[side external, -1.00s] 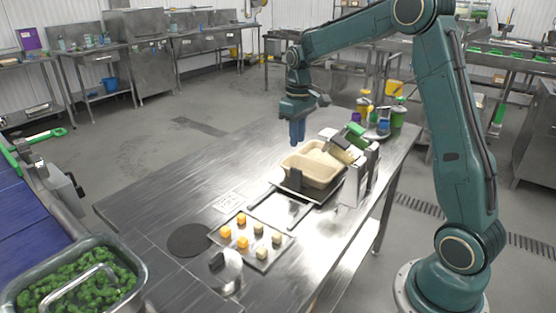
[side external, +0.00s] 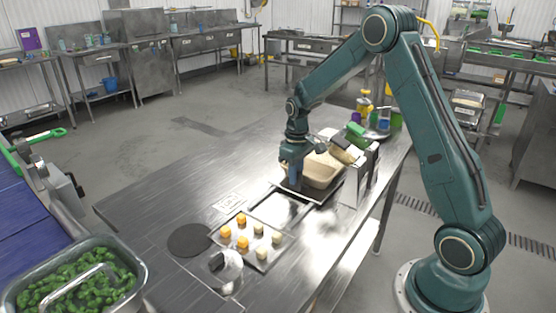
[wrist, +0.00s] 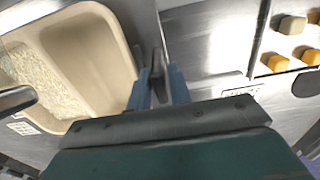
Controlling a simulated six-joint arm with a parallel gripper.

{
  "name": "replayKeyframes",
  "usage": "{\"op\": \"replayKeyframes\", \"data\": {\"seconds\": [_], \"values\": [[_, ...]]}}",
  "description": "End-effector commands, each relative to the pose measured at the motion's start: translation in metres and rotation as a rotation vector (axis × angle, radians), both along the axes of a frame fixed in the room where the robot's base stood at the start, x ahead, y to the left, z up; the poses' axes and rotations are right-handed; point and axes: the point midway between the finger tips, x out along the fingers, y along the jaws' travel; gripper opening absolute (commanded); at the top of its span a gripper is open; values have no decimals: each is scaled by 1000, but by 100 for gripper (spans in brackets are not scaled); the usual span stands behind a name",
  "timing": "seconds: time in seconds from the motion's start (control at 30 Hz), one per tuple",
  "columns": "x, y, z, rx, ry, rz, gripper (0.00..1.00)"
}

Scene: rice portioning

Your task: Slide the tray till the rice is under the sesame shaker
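The tan tray (side external: 322,172) has compartments and sits at the far end of the metal slide on the table. In the wrist view the tray (wrist: 118,45) is at the left, with white rice (wrist: 38,85) in its outer compartment. A tilted tan and dark container (side external: 343,151), possibly the sesame shaker, hangs at the tray's far right side on a metal stand. My gripper (side external: 291,184) is low at the tray's near left side. In the wrist view its blue fingers (wrist: 158,80) stand either side of a dark upright handle (wrist: 157,62); whether they grip it is unclear.
A metal plate (side external: 268,259) with orange and pale cubes lies nearer on the table. A metal pot with a black knob (side external: 217,262) and a dark round mat (side external: 188,240) are beside it. Green and yellow containers stand behind the tray. The table's left side is clear.

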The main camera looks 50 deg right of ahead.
Motion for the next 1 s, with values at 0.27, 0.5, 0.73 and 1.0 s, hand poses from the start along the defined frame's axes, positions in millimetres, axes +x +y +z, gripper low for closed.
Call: {"op": "replayKeyframes", "data": {"seconds": [0.27,0.5,0.73,1.0], "values": [[0,0,-10,0,0,0,20],[0,0,-9,0,0,0,10],[0,0,-9,0,0,0,0],[1,19,-9,0,0,4,0]]}}
